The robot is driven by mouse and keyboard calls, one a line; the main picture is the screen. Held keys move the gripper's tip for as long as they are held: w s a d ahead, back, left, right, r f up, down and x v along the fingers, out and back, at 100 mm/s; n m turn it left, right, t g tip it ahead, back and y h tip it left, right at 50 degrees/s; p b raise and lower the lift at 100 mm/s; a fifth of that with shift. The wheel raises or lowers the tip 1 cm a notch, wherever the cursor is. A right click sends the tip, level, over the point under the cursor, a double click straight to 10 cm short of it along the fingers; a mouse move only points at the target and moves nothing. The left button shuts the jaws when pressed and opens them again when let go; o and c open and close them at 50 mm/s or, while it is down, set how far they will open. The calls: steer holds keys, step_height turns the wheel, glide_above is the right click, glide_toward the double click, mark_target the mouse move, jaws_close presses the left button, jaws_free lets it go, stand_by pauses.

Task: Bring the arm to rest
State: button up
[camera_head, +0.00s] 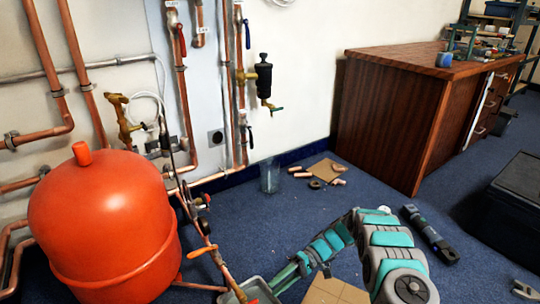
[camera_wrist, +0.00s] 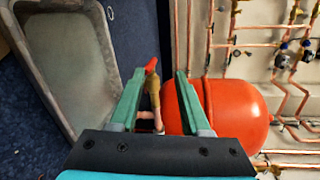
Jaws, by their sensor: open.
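My arm (camera_head: 385,245) reaches up from the bottom right of the head view, bends, and slopes down to the left. My gripper (camera_head: 277,282) is low, beside the grey tray at the bottom edge. In the wrist view my gripper (camera_wrist: 161,75) has its two green fingers apart. A brass valve with a red handle (camera_wrist: 152,84) shows in the gap between them, nearer the left finger. I cannot tell how far it is from the fingers. No held object shows.
A red tank (camera_head: 103,225) stands at left by copper pipes (camera_head: 180,90). The grey tray (camera_head: 257,289) also fills the wrist view's left (camera_wrist: 75,60). Copper fittings (camera_head: 318,184) and a clear beaker (camera_head: 269,176) are on the blue floor. A wooden cabinet (camera_head: 385,125) stands right, with a black case (camera_head: 505,195) nearby.

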steer(key=s+d+r+m+t+h, duration=0.1)
steer(key=s+d+r+h, duration=0.2)
steer(key=r, duration=0.4)
steer(key=s+d+r+m+t+h, duration=0.1)
steer(key=s+d+r+m+h, duration=0.1)
steer(key=s+r, duration=0.4)
steer(key=s+d+r+m+t+h, duration=0.1)
steer(key=s+d+r+t+h, duration=0.15)
steer(key=r, duration=0.55)
steer(key=s+d+r+m+t+h, duration=0.1)
steer(key=s+d+r+t+h, duration=0.15)
steer(key=s, duration=0.85)
steer(key=s+d+r+t+h, duration=0.1)
steer(key=s+d+r+h, duration=0.25)
steer(key=s, duration=0.65)
step_height(320, 180, up, 13)
steer(key=a+p, duration=0.1)
steer(key=p, duration=1.1)
steer(key=shift+r+y+p, duration=0.15)
steer(key=shift+y+p, duration=0.2)
steer(key=shift+p, duration=0.05)
steer(key=shift+s, duration=0.1)
